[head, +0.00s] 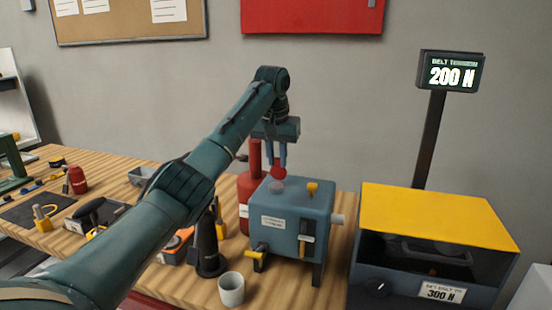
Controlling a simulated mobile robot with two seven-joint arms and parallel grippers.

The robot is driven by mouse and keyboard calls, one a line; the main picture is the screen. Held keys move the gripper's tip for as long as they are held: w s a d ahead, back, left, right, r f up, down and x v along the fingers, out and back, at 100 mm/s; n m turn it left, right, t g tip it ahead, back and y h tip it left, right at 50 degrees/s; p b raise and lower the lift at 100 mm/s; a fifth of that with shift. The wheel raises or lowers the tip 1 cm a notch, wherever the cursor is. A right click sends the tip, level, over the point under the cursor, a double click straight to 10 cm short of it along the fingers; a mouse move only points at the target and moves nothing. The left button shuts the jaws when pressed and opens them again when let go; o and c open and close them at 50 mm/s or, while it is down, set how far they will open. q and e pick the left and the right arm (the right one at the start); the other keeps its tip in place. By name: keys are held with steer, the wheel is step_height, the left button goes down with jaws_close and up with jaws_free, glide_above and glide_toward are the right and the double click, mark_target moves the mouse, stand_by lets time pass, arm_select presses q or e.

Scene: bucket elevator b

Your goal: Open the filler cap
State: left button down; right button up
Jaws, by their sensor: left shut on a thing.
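A blue-grey box-shaped tank (275,250) stands on the wooden bench in the head view, with a pale round filler opening (277,187) on its top. My left gripper (276,160) points down above the tank and is shut on a small red filler cap (279,172). The cap appears just above the opening, apart from it. A yellow knob (313,188) stands on the tank top to the right. My right gripper is out of view.
A red canister (244,210) stands behind the tank's left side. A black bottle-like tool (210,255) and a white cup (231,290) stand in front left. A yellow-topped machine (440,215) is on the right, below a display (451,73) reading 200 N.

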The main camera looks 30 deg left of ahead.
arm_select(q)
steer(key=shift+w+g, duration=0.3)
steer(key=shift+g, duration=0.2)
stand_by(0.4)
steer(key=c, duration=1.3)
jaws_free()
steer(key=r, duration=0.4)
steer(key=s+r, duration=0.1)
steer(key=r, duration=0.8)
steer(key=shift+s+d, duration=0.1)
steer(key=shift+s, duration=0.05)
